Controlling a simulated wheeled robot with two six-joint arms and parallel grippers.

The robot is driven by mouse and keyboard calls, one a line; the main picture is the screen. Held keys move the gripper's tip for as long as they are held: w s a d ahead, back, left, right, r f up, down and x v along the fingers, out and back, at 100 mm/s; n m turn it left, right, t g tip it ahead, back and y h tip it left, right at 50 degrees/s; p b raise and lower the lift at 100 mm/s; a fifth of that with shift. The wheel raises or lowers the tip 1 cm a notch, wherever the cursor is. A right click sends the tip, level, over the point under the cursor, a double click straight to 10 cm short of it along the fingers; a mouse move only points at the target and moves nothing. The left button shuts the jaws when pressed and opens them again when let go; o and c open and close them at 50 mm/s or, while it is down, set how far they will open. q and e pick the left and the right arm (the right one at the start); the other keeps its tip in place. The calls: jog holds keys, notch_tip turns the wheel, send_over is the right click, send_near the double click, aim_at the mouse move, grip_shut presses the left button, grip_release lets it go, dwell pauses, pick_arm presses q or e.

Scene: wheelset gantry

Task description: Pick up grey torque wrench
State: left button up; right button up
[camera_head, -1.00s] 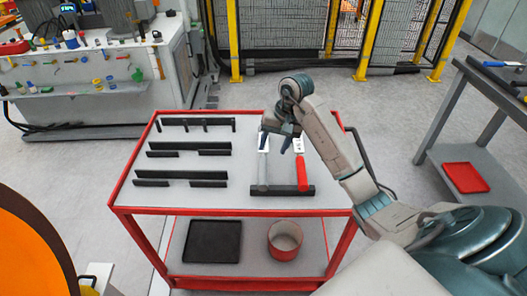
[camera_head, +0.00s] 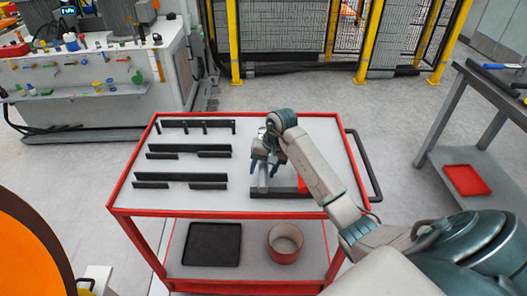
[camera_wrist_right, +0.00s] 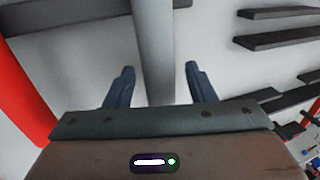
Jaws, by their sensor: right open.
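The grey torque wrench (camera_head: 263,181) lies on the cart top, its lower end at a dark bar. Its upper part is hidden by my right gripper (camera_head: 264,170). In the right wrist view, the grey wrench (camera_wrist_right: 153,45) runs lengthwise between the two blue fingers of my right gripper (camera_wrist_right: 160,68). The fingers are open, with a gap on both sides of the wrench. The red wrench (camera_wrist_right: 18,95) lies beside it; in the head view my arm hides most of it. My left gripper is not in view.
The red-framed cart (camera_head: 150,212) carries several black rails (camera_head: 190,147) to the left of the wrenches. A dark bar (camera_head: 270,194) lies at the wrenches' lower ends. A black tray (camera_head: 212,244) and a red bin (camera_head: 285,243) are on the lower shelf.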

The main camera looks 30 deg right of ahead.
grip_shut()
